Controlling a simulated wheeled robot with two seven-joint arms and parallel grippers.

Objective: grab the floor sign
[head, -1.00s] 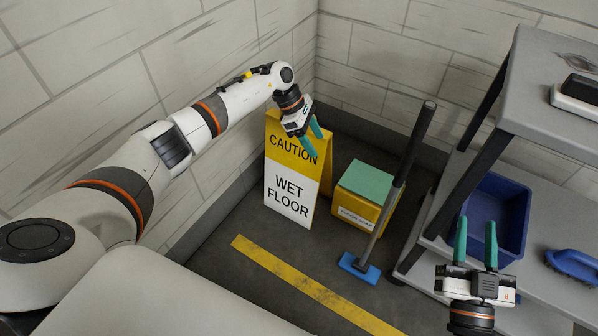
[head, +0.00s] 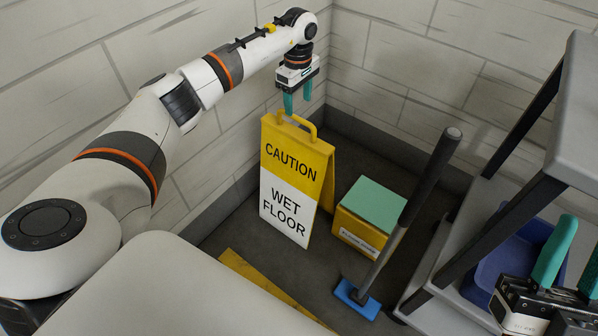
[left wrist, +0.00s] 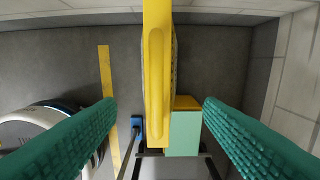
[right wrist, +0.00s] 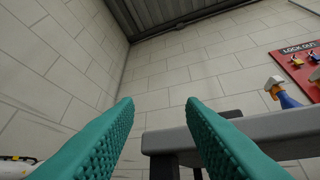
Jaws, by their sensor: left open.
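The floor sign (head: 290,182) is a yellow and white folding board reading "CAUTION WET FLOOR". It stands upright on the dark floor near the corner, with a yellow handle loop on top. My left gripper (head: 296,104) is open, pointing down just above the sign's top. In the left wrist view the sign's top edge and handle (left wrist: 156,75) lie between the two green fingers, touching neither. My right gripper (head: 572,270) is at the lower right of the head view, partly cut off. In the right wrist view its fingers (right wrist: 160,115) are apart with nothing between them.
A yellow box with a green top (head: 372,204) stands right of the sign. A blue-footed pole (head: 400,220) leans beside it. A grey shelf cart (head: 455,275) with a blue bin (head: 490,275) is at right. Brick walls close in behind and left.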

